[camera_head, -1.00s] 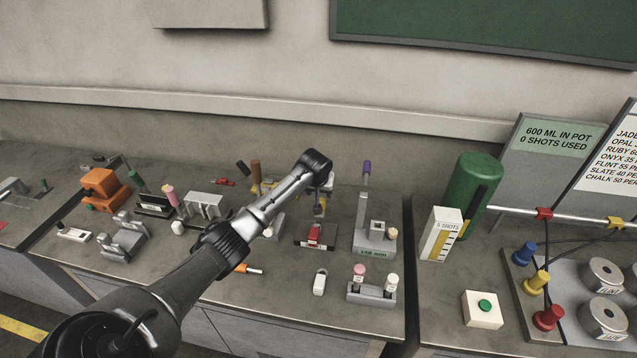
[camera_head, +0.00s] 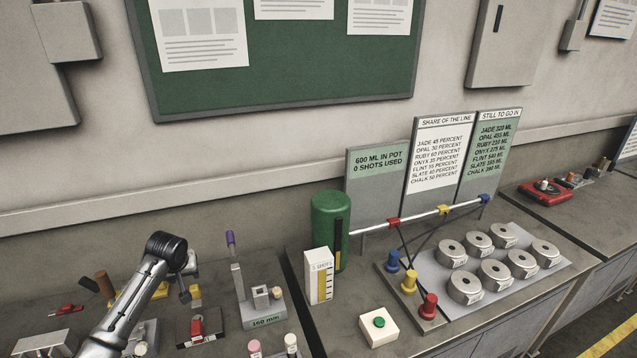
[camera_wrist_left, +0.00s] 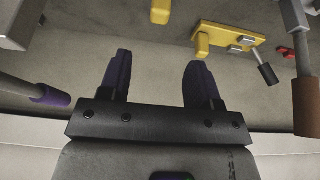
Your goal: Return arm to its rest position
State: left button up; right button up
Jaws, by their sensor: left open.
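My left arm comes in at the lower left of the head view, bent over at its wrist above the bench. My left gripper (camera_head: 190,291) hangs down beyond the wrist and is small and partly hidden there. In the left wrist view, its two dark fingers (camera_wrist_left: 158,72) stand apart with nothing between them. A yellow fixture (camera_wrist_left: 228,40) lies beyond the fingers, apart from them. My right gripper is in neither view.
A purple-topped lever stand (camera_head: 238,280) is right of my wrist. Further right are a green cylinder (camera_head: 328,222), a shots box (camera_head: 318,276), a green-button box (camera_head: 378,327) and several metal drums (camera_head: 465,287).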

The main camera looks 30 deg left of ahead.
pick_arm(q)
jog(key=w+d+r+m+t+y, duration=0.35)
jog(key=d+r+m, duration=0.5)
jog(key=r, duration=0.35)
jog(key=s+d+f+m+t+h, duration=0.1)
jog(key=s+d+f+m, duration=0.15)
jog(key=d, duration=0.55)
jog(key=s+d+f+m+t+h, duration=0.1)
jog(key=s+d+t+h, duration=0.15)
jog(key=d, duration=0.55)
jog(key=s+d+f+g+h, duration=0.1)
jog(key=s+d+f, duration=0.45)
jog(key=s, duration=0.25)
jog(key=s+d+f+g+h, duration=0.1)
jog(key=s+d+f, duration=0.3)
jog(key=s+d, duration=0.35)
jog(key=s+d+f+g+h, duration=0.1)
jog(key=s+d+f+g, duration=0.1)
jog(key=s+f, duration=0.5)
jog(key=s+d+f+g+h, duration=0.1)
jog(key=s+d+f+g, duration=0.2)
jog(key=s, duration=0.6)
notch_tip(320, 180, up, 23)
jog(key=a+p, duration=0.1)
jog(key=p, duration=2.2)
jog(key=shift+w+a+n+p, duration=0.2)
jog(key=shift+w+n+p, duration=0.1)
jog(key=shift+w+p, duration=0.1)
